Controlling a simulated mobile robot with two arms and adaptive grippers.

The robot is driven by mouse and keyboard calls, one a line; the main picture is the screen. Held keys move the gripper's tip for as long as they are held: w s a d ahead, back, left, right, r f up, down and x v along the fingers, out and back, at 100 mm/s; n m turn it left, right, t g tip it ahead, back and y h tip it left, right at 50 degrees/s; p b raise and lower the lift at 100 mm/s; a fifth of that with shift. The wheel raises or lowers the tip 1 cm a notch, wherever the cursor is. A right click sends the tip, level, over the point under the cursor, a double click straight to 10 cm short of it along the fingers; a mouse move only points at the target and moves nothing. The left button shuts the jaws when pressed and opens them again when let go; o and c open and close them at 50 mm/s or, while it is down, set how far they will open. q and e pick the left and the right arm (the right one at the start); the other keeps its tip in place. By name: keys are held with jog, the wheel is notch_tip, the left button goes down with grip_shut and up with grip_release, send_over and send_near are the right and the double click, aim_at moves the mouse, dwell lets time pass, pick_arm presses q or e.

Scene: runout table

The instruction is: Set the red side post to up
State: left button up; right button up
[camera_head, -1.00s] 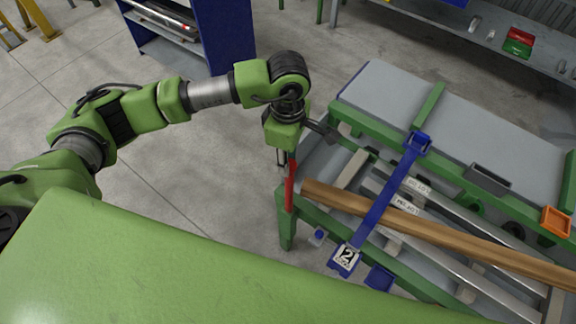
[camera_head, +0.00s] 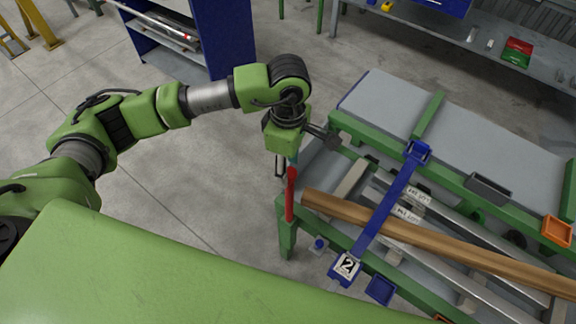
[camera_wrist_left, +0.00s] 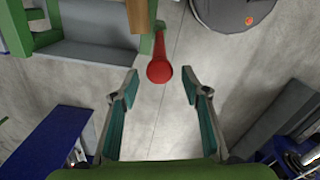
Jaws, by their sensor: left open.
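The red side post (camera_head: 291,195) stands upright at the near left corner of the green runout table (camera_head: 287,238). In the left wrist view its round red end (camera_wrist_left: 160,70) faces the camera, with the shaft running up the picture. My left gripper (camera_head: 286,165) hangs over the top of the post in the head view. In the wrist view its two teal-lined fingers (camera_wrist_left: 160,84) are open, with the post's end centred just beyond the gap between the tips. I see no contact. My right gripper is not in view.
A long wooden beam (camera_head: 430,238) lies across the table beside the post. A blue arm (camera_head: 385,212) marked 2 crosses over it. A blue shelf (camera_head: 228,40) stands behind my left arm. The floor left of the table is clear.

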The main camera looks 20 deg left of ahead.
pick_arm(q)
notch_tip(320, 180, up, 11)
jog(key=shift+r, duration=0.15)
dwell(0.5)
